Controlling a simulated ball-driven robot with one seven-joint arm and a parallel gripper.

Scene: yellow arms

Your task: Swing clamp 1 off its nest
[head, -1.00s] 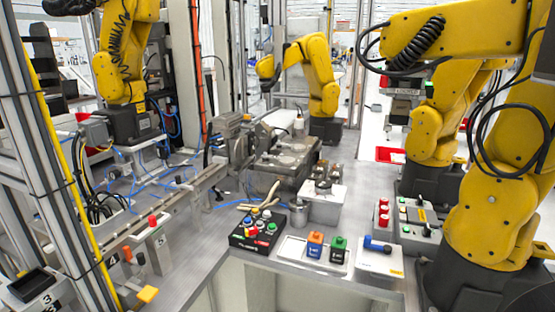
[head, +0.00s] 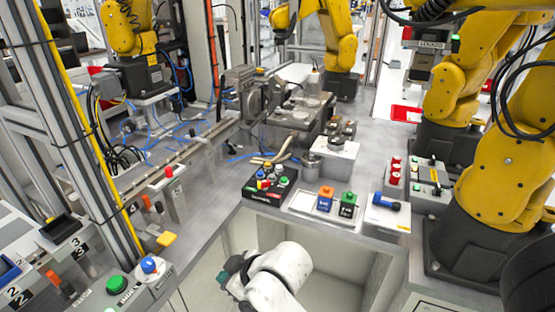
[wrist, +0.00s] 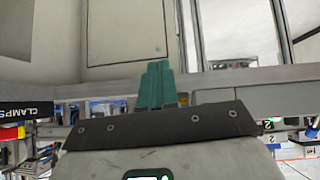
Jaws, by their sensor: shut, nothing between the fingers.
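My gripper (head: 232,270) is low in the head view, at the end of a white arm link, over the pale recess in front of the bench. Its teal fingers show in the wrist view (wrist: 154,85), together and empty, touching nothing. A black sign reading CLAMPS (wrist: 26,112) is at the left of the wrist view. I cannot tell which part is clamp 1 or which is its nest. Small upright handles, one with a red knob (head: 169,172) and one orange-red (head: 58,283), stand at the left of the head view, apart from my gripper.
A black button box (head: 268,184), a tray with orange and green blocks (head: 298,201) and a white box with a blue handle (head: 388,212) line the bench edge. Yellow arms (head: 500,170) stand at right and behind. A green button panel (head: 118,285) is at lower left.

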